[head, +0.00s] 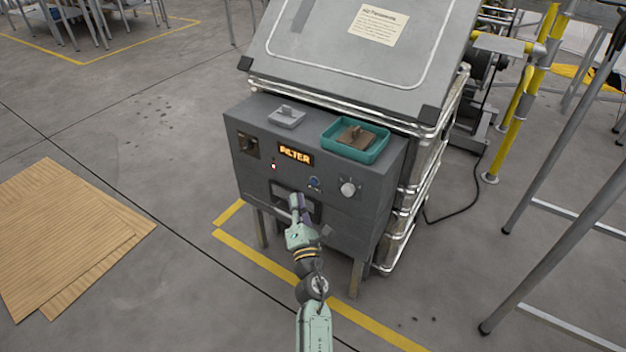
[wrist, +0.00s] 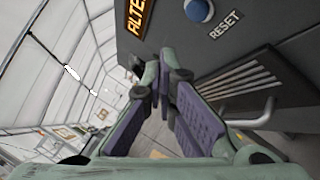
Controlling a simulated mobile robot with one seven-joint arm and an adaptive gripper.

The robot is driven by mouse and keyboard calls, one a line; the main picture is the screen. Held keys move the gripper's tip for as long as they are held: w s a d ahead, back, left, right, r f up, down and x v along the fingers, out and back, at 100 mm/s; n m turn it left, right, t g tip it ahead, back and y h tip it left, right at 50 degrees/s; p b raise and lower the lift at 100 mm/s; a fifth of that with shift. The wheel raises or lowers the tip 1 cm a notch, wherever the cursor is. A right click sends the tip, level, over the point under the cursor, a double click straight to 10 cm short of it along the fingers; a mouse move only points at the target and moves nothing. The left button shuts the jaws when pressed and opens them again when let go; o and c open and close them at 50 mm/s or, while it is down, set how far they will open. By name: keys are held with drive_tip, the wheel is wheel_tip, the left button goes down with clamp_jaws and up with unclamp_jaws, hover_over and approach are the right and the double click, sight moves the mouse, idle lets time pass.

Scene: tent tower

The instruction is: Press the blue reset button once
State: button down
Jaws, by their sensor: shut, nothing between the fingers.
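The blue reset button (head: 314,183) is on the front of the grey control box (head: 248,186), right of and below the lit FILTER display (head: 295,154). In the wrist view the round blue button (wrist: 198,10) is at the top, beside the white word RESET (wrist: 225,24). My gripper (head: 295,199) is in front of the panel, below and left of the button. In the wrist view my gripper (wrist: 166,88) has its fingertips together with nothing between them, apart from the button. The button is not covered in either view.
A silver knob (head: 348,187) is right of the button. A rotary switch (head: 248,145) is at the panel's left. A slotted vent and handle (wrist: 240,90) sit below the button. A teal tray (head: 374,153) stands on top. Yellow railing (head: 517,115) is at the right.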

sight(314, 182)
drive_tip(key=shift+w+d+p, duration=0.2)
drive_tip(key=shift+w+d, duration=0.4)
drive_tip(key=shift+w, duration=0.2)
drive_tip(key=shift+w+d+p, duration=0.15)
drive_tip(key=shift+w+d, duration=0.4)
drive_tip(key=shift+w, duration=0.2)
drive_tip(key=shift+w, duration=0.1)
drive_tip(key=shift+w+d, duration=0.2)
drive_tip(key=shift+w, duration=0.05)
drive_tip(key=shift+w+d, duration=0.3)
drive_tip(key=shift+w, duration=0.1)
idle(0.9)
idle(0.4)
drive_tip(key=shift+s+a, duration=0.5)
drive_tip(key=shift+s, duration=0.25)
